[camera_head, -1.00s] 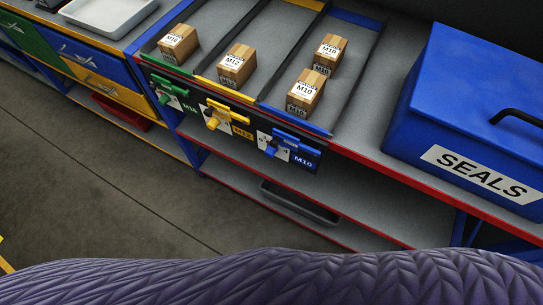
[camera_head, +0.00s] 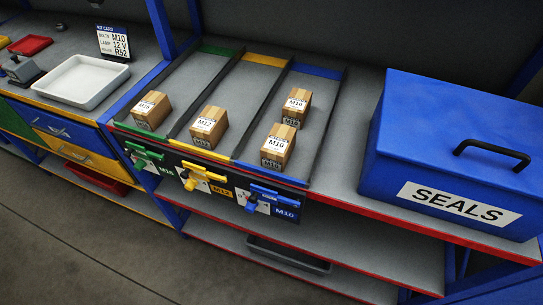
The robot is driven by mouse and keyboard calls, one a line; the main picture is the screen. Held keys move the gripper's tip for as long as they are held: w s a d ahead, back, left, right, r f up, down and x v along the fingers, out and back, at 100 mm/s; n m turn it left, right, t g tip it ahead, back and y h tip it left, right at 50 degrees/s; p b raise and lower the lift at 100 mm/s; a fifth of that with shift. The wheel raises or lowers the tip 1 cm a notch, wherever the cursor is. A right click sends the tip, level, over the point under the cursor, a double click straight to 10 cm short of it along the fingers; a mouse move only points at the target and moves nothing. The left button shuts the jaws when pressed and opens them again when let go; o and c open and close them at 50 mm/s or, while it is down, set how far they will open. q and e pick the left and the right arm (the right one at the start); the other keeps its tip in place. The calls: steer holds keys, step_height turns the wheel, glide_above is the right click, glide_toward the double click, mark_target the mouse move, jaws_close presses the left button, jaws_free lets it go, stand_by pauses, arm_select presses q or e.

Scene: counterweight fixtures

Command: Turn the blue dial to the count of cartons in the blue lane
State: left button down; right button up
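The blue dial (camera_head: 251,204) sits on the front panel below the blue lane, beside a blue bracket and an M10 label (camera_head: 286,213). The digits around it are too small to read. The blue lane (camera_head: 318,115) is the right one of three sloping lanes. It holds two cartons marked M10: a front carton (camera_head: 278,147) near its lower edge and a rear carton (camera_head: 296,107) farther up, with a gap between them. Neither gripper shows in the view.
The yellow dial (camera_head: 190,183) and green dial (camera_head: 141,164) sit left, under lanes with one carton each. A blue SEALS box (camera_head: 420,160) stands right. A white tray (camera_head: 82,82) and kit card (camera_head: 113,41) are at left. A grey bin (camera_head: 288,256) lies below.

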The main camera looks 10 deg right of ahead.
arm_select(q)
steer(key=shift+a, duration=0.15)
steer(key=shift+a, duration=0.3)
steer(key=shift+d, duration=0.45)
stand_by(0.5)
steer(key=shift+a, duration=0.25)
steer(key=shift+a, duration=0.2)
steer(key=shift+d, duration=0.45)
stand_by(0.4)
